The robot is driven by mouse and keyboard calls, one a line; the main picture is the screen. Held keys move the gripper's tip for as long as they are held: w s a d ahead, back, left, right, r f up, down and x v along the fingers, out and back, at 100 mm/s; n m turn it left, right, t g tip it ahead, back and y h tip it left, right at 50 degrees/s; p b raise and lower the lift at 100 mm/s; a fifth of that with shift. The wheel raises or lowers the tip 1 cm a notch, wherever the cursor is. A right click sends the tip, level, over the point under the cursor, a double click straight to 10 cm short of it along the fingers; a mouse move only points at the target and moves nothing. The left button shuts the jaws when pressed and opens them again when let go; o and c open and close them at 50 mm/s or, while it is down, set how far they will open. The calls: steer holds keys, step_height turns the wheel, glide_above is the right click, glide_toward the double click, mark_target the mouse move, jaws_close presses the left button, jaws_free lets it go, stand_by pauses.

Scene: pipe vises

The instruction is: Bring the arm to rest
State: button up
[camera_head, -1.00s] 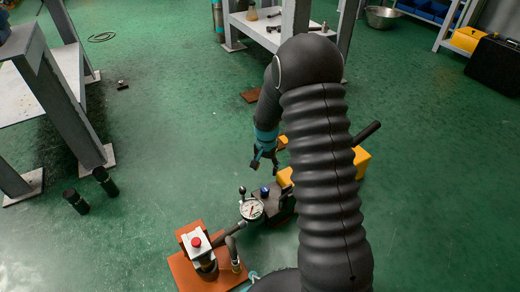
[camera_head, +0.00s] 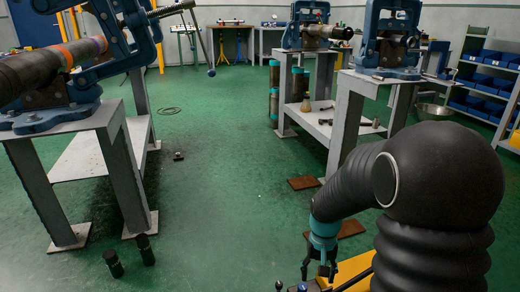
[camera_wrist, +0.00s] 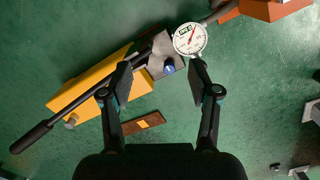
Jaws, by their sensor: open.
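My gripper (camera_head: 320,270) is at the lower right of the head view, below my black-sleeved arm, with its fingers pointing down. In the wrist view my gripper (camera_wrist: 160,88) is open, with its two fingers wide apart and nothing between them. Beyond the fingertips is a yellow hand pump (camera_wrist: 90,88) with a long black handle (camera_wrist: 65,112), a blue knob and a round white pressure gauge (camera_wrist: 190,39). The gauge shows near the right fingertip; I cannot tell the distance. In the head view only part of the yellow pump (camera_head: 352,268) shows.
A grey stand (camera_head: 110,160) with a blue pipe vise (camera_head: 60,95) holding a pipe is at the left. More vise stands (camera_head: 350,120) are at the back right. Two dark cylinders (camera_head: 128,257) stand on the floor. The green floor (camera_head: 225,210) between the stands is mostly clear.

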steer(key=s+r+t+p, duration=0.2)
steer(key=s+r, duration=0.3)
steer(key=r, duration=0.4)
steer(key=s+r+n+t+p, duration=0.1)
steer(key=s+r+t+p, duration=0.1)
steer(key=s+r, duration=0.4)
steer(key=s+r+t+p, duration=0.2)
steer(key=s+r, duration=0.4)
steer(key=r, duration=0.7)
steer(key=shift+s+r+n+t+p, duration=0.15)
steer(key=shift+r+n+t+p, duration=0.2)
steer(key=shift+p, duration=0.4)
